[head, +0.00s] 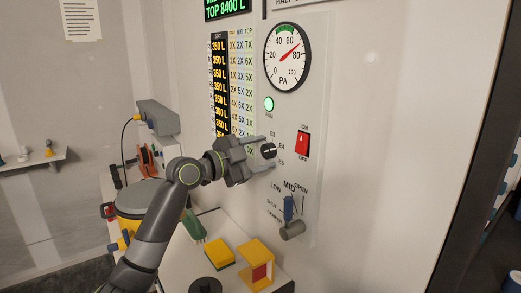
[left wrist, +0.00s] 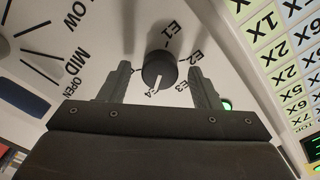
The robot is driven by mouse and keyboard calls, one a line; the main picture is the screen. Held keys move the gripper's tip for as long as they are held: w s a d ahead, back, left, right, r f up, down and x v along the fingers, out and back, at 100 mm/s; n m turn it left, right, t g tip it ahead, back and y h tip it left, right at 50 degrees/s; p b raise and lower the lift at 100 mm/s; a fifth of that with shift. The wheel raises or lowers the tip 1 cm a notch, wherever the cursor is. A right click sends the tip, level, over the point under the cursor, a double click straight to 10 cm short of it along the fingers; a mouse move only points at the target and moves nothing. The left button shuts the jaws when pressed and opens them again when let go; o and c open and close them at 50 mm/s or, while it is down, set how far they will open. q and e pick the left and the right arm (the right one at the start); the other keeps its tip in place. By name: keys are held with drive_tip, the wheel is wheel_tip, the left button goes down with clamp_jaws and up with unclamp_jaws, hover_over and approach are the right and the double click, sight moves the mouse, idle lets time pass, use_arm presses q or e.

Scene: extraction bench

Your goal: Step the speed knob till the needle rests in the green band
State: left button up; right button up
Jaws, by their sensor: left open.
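The dark speed knob (head: 269,151) is on the white wall panel; in the left wrist view the knob (left wrist: 158,66) has a white pointer line toward the E4 mark. My left gripper (head: 260,152) is at the knob, its open fingers on either side; in the left wrist view gaps show between each finger and the knob. The round PA gauge (head: 283,72) is above. Its red needle (head: 290,51) points up and right, between 60 and 80, to the right of the green band (head: 286,29). My right gripper is not in view.
A lit green lamp (head: 269,104) and a red ON/OFF switch (head: 303,144) are above and right of the knob. A blue-handled lever (head: 288,210) is below it. Yellow blocks (head: 221,253) stand on the bench below. A number chart (head: 219,85) is left of the gauge.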

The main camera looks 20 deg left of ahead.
use_arm(q)
drive_tip(key=shift+w+d, duration=0.1)
drive_tip(key=shift+w, duration=0.05)
drive_tip(key=c, duration=1)
drive_tip(key=shift+n, duration=0.3)
